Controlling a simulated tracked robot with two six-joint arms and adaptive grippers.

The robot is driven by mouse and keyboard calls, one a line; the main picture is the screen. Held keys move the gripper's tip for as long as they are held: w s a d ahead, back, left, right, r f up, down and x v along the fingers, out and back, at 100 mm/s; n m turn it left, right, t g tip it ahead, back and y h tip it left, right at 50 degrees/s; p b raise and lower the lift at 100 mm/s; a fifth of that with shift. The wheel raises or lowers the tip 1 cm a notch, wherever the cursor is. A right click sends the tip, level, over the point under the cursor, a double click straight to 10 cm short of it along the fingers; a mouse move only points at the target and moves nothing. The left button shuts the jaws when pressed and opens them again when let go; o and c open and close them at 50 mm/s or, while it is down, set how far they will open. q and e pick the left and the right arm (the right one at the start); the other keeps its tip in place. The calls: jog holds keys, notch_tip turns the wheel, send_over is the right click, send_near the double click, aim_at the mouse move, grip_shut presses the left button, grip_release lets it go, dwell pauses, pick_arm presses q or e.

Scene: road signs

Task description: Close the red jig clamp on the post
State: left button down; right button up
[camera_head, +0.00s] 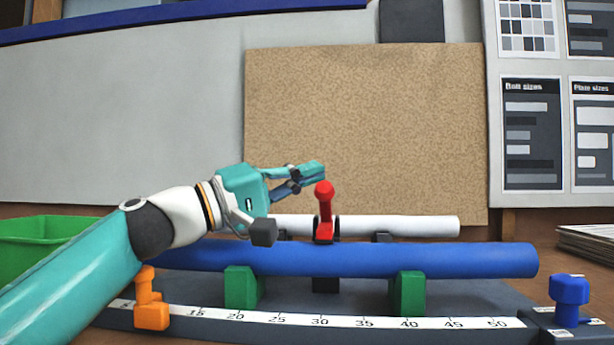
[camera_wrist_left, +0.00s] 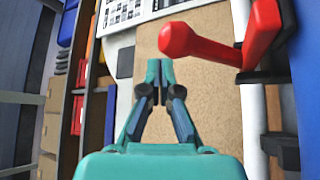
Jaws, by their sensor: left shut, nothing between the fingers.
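The red jig clamp (camera_head: 324,212) stands at the middle of the jig, its handle upright with a round knob on top. In the left wrist view the red clamp (camera_wrist_left: 225,50) shows at the upper right, its knob near the fingertips. A white post (camera_head: 400,225) lies level behind a blue post (camera_head: 450,260); the clamp's base is by the white one. My left gripper (camera_head: 318,172) is just left of and behind the clamp's knob, shut and empty. In the left wrist view its fingers (camera_wrist_left: 160,72) meet, with nothing between them. My right gripper is not in view.
Green supports (camera_head: 408,293) hold the blue post above a ruler strip (camera_head: 360,322). An orange clamp (camera_head: 150,300) stands at the front left and a blue clamp (camera_head: 569,300) at the right. A green bin (camera_head: 40,240) is at the left. A brown board (camera_head: 400,120) stands behind.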

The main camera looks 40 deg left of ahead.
pick_arm(q)
notch_tip(320, 180, up, 4)
jog(key=w+a+p, duration=0.1)
jog(key=a+p, duration=0.1)
jog(key=p, duration=0.2)
jog(key=s+a+f+b, duration=0.4)
jog(key=s+f, duration=0.1)
jog(key=shift+s+a+f, duration=0.25)
jog(key=shift+a, duration=0.05)
jog(key=shift+s+a+f, duration=0.3)
jog(key=shift+s+a, duration=0.05)
jog(key=shift+s, duration=0.25)
